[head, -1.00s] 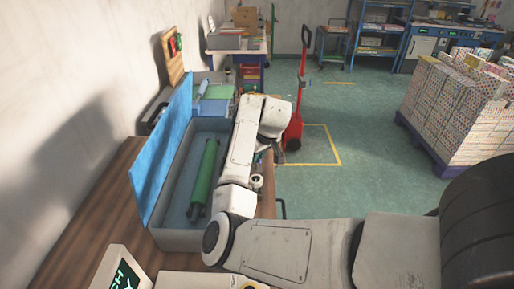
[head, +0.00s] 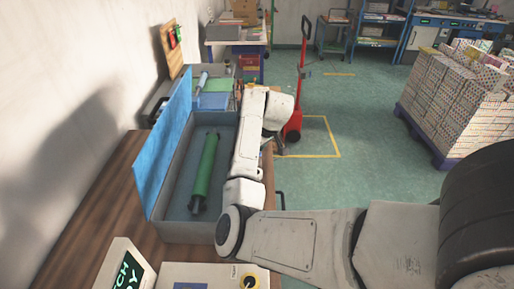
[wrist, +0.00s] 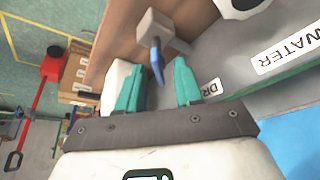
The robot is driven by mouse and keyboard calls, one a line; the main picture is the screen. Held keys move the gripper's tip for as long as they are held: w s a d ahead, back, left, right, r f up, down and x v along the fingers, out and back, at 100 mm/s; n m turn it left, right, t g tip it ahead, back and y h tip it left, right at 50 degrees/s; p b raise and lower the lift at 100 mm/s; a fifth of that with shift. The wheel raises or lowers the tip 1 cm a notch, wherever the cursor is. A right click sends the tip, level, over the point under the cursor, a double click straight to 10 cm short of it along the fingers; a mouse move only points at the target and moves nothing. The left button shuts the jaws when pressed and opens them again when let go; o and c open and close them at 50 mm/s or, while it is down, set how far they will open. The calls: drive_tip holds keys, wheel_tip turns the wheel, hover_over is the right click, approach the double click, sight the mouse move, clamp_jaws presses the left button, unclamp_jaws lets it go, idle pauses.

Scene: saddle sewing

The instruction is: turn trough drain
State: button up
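The trough (head: 190,231) is a grey box on the wooden bench, with a green roller (head: 205,172) lying inside. In the wrist view, the drain valve (wrist: 152,26) is a grey block with a blue lever (wrist: 157,62), beside a label partly covered by a finger and reading "DR". My gripper (wrist: 160,76) is open, its two teal fingers apart, with the blue lever between their tips. I cannot tell whether either finger touches it. In the head view my arm hides the valve, and my gripper (head: 275,143) is at the trough's right side.
A blue panel (head: 163,145) stands upright along the trough's left side. A "WATER" label (wrist: 285,50) is on the trough in the wrist view. A red pallet jack (head: 294,122) stands beyond my gripper. Stacked boxes (head: 455,100) are at right; the green floor between is clear.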

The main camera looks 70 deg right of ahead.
drive_tip(key=shift+o, duration=0.4)
drive_tip(key=shift+r, duration=0.1)
drive_tip(key=shift+s+r, duration=0.15)
drive_tip(key=shift+r, duration=0.1)
drive_tip(key=v, duration=1)
drive_tip(key=shift+b, duration=0.45)
drive_tip(key=shift+s, duration=0.1)
